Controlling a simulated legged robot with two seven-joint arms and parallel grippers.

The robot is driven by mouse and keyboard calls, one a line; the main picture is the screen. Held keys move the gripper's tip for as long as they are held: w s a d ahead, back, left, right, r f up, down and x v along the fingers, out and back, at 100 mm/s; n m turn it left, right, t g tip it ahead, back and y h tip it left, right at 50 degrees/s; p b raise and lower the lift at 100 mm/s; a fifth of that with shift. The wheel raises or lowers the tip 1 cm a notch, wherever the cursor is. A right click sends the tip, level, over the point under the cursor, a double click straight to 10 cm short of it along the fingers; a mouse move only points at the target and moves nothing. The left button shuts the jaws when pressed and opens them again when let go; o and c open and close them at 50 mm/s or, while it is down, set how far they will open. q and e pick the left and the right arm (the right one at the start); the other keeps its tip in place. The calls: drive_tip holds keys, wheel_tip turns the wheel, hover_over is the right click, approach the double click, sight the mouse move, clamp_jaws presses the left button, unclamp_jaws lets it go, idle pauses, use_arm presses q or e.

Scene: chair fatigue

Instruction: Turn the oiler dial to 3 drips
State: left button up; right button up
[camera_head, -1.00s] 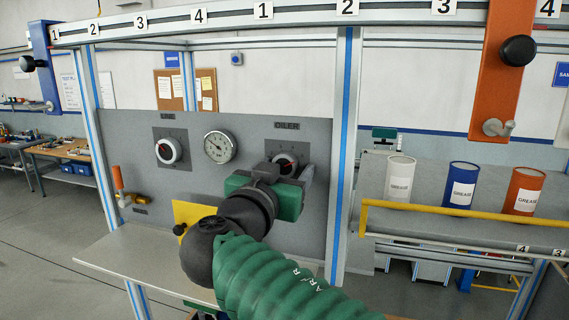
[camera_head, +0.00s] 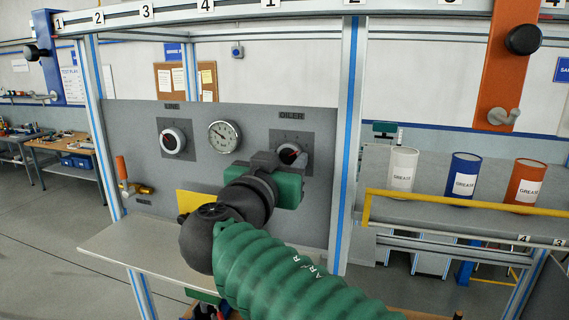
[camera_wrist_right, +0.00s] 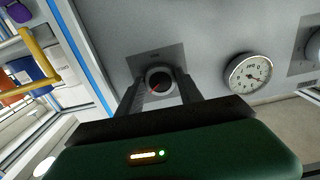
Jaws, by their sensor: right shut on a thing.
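The oiler dial (camera_head: 289,153) is a round knob with a white rim, dark face and red pointer on a dark plate under the OILER label (camera_head: 291,115). My right gripper (camera_head: 287,163) is at this dial, its green body covering the plate's lower part. In the right wrist view its two dark fingers (camera_wrist_right: 159,88) lie on either side of the dial (camera_wrist_right: 160,79), shut on it. The red pointer there slants from the middle toward the lower left. The plate's scale marks are too small to read.
Left of the oiler are a round pressure gauge (camera_head: 224,136) and the LINE dial (camera_head: 173,140). An orange-handled valve (camera_head: 122,170) is at the panel's left. A metal post (camera_head: 349,140) stands close to the right. Grease cans stand on the shelf beyond it.

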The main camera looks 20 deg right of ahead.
drive_tip(key=n+b, duration=0.2)
drive_tip(key=shift+f+n, duration=0.1)
drive_tip(key=shift+n, duration=0.2)
drive_tip(key=n+b, duration=0.2)
drive_tip(key=n, duration=0.1)
drive_tip(key=shift+n, duration=0.3)
drive_tip(key=n, duration=0.4)
drive_tip(key=shift+r+n+b, duration=0.2)
drive_tip(key=shift+n+b, duration=0.1)
drive_tip(key=shift+b, duration=0.05)
drive_tip(key=shift+n, duration=2.2)
drive_tip(key=o, duration=1.4)
drive_tip(key=shift+w+f, duration=0.1)
drive_tip(key=shift+w, duration=0.05)
